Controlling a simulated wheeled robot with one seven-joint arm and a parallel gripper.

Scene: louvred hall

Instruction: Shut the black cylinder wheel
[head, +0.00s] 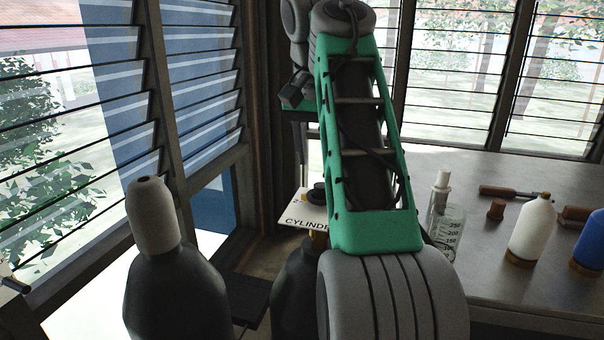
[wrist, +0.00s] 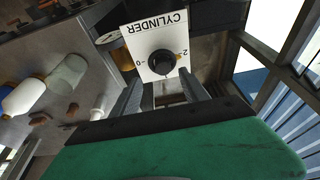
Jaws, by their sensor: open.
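The black cylinder wheel (wrist: 162,62) is a round dark knob on a white plate (wrist: 150,36) lettered CYLINDER, upside down in the wrist view. The plate has a 0 mark at left and a 2 mark at right; I cannot read the wheel's setting for sure. In the head view the wheel (head: 317,193) and plate (head: 297,212) sit above a dark gas cylinder (head: 293,292), partly hidden by my arm. My gripper (wrist: 163,88) is open, its fingers on either side just below the wheel in the wrist view, with nothing seen between them. In the head view the fingers are hidden.
A second dark cylinder with a pale cap (head: 152,215) stands at left, near the louvred windows. At right, a bench (head: 480,270) holds a beaker (head: 450,232), a white bottle (head: 531,225), a blue bottle (head: 590,243) and tools.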

